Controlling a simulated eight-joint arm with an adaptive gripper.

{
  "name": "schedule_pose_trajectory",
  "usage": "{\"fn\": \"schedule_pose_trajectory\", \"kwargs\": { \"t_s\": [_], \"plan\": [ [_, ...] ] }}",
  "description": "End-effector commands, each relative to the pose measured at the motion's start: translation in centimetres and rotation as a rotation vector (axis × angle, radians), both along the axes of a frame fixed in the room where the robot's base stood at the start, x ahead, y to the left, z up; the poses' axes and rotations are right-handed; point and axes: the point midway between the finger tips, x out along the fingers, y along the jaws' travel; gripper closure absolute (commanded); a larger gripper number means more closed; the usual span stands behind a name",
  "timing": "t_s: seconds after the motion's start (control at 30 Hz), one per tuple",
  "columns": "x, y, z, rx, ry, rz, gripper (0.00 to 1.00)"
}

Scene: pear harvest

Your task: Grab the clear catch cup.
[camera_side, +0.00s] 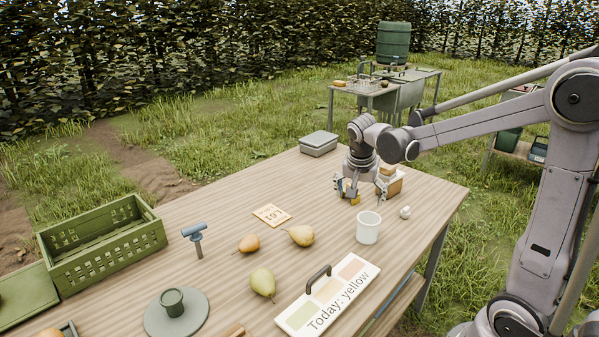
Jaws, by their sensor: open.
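The clear catch cup (368,229) looks whitish and translucent. It stands upright on the wooden table (215,225), right of the middle. My gripper (356,193) points down above the table, behind the cup and slightly to its left. Its fingers are spread, and they look apart from the cup. A small yellow item (355,200) shows by the fingers; I cannot tell whether they touch it.
Behind my gripper is a tan box (396,186). A small white object (405,212) lies right of the cup. Pears (301,235), a "Today: yellow" board (330,298) and a green crate (105,245) are leftward. Table between crate and pears is partly clear.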

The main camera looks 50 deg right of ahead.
Motion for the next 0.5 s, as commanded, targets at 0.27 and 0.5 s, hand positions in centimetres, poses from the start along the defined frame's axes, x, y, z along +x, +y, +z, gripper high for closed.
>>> {"fn": "schedule_pose_trajectory", "kwargs": {
  "t_s": [0.27, 0.5],
  "plan": [
    [1.0, -4.4, -2.5, -0.019, 0.017, -0.282, 0.10],
    [1.1, -5.6, -4.4, -0.024, 0.017, -0.319, 0.10]
  ]
}}
